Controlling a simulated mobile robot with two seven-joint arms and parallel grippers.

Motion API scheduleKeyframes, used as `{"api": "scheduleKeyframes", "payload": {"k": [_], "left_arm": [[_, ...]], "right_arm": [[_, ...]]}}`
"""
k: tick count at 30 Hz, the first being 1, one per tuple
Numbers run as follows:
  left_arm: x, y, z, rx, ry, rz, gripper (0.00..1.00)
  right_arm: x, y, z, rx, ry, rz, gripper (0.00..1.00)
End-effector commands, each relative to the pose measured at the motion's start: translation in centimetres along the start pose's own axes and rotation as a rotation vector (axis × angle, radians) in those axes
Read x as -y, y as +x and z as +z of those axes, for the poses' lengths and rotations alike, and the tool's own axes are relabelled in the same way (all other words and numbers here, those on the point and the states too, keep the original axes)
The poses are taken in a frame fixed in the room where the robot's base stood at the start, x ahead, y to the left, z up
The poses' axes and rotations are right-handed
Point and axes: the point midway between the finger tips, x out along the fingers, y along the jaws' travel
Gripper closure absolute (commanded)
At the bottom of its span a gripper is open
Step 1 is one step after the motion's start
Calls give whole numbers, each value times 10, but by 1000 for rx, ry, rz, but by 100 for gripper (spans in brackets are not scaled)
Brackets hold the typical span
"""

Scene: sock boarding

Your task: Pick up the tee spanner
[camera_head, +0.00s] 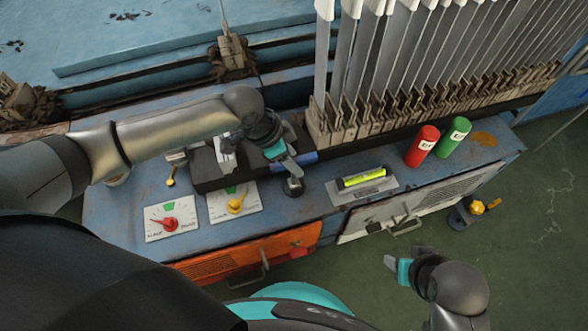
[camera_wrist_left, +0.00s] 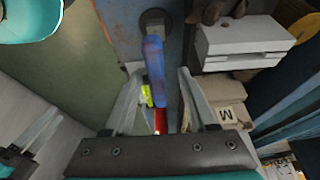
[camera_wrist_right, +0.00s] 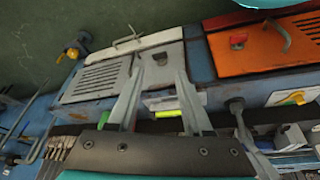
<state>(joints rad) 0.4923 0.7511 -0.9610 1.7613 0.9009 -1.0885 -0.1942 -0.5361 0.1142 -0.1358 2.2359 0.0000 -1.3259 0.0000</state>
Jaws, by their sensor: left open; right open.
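The tee spanner shows as a blue bar (camera_head: 304,157) beside my left gripper in the head view. A dark round base (camera_head: 293,187) stands just below it on the blue bench top. In the left wrist view the blue bar (camera_wrist_left: 153,70) runs from the dark round base (camera_wrist_left: 155,20) down to between the spread fingers. My left gripper (camera_head: 287,165) is open over the bench, and no finger is seen closed on the bar. My right gripper (camera_head: 404,258) is open and empty in front of the bench, apart from the spanner.
A level with a yellow-green vial (camera_head: 362,180), a red cylinder (camera_head: 422,146) and a green cylinder (camera_head: 453,138) are right of the spanner. Two dial plates (camera_head: 172,219) are left. A rack of upright metal boards (camera_head: 430,60) rises behind.

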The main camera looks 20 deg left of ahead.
Motion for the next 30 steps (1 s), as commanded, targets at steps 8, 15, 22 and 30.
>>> {"api": "scheduleKeyframes", "payload": {"k": [8, 15, 22, 30], "left_arm": [[-3, 25, -1, 0, -1, -2, 43], [-3, 36, -2, 0, 0, -2, 43], [-3, 35, -2, 0, 0, -2, 44], [-3, 35, -2, 0, 0, -1, 74]], "right_arm": [[2, -24, -12, -71, -3, -4, 50], [6, -34, -22, -132, -7, -15, 50], [6, -35, -22, -134, -7, -15, 50], [6, -35, -22, -133, -7, -14, 50]]}}
